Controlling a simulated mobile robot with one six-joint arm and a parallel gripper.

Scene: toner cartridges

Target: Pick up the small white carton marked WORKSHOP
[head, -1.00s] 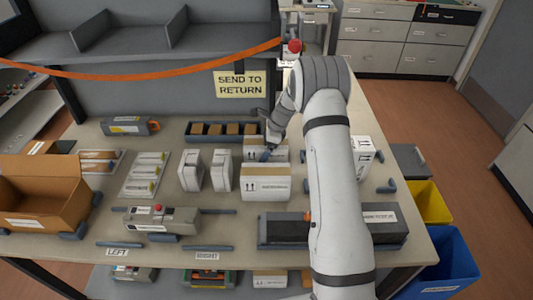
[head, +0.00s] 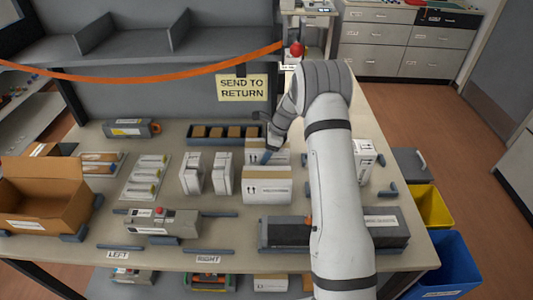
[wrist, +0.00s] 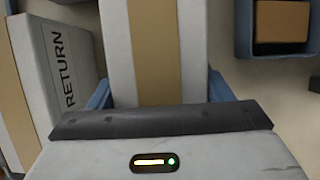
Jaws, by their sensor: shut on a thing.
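A white carton with a tan tape strip (wrist: 153,50) lies between the blue fingers of my gripper (wrist: 158,92) in the wrist view. In the head view this carton (head: 252,158) is the rear of two white cartons, partly hidden by my gripper (head: 267,154) and the front carton. My gripper is shut on it; I see no clear gap under it and cannot tell if it is raised. Its own marking is not readable. The front white carton (head: 266,190) stands close by; in the wrist view the neighbouring carton (wrist: 62,70) is marked RETURN.
A blue-grey tray of small brown boxes (head: 190,141) lies behind. Upright white packs (head: 222,172) stand to the left. Another white carton (head: 362,160) stands right of my arm. A long dark case (head: 390,232) lies in front. An orange strap (head: 150,73) hangs across the back.

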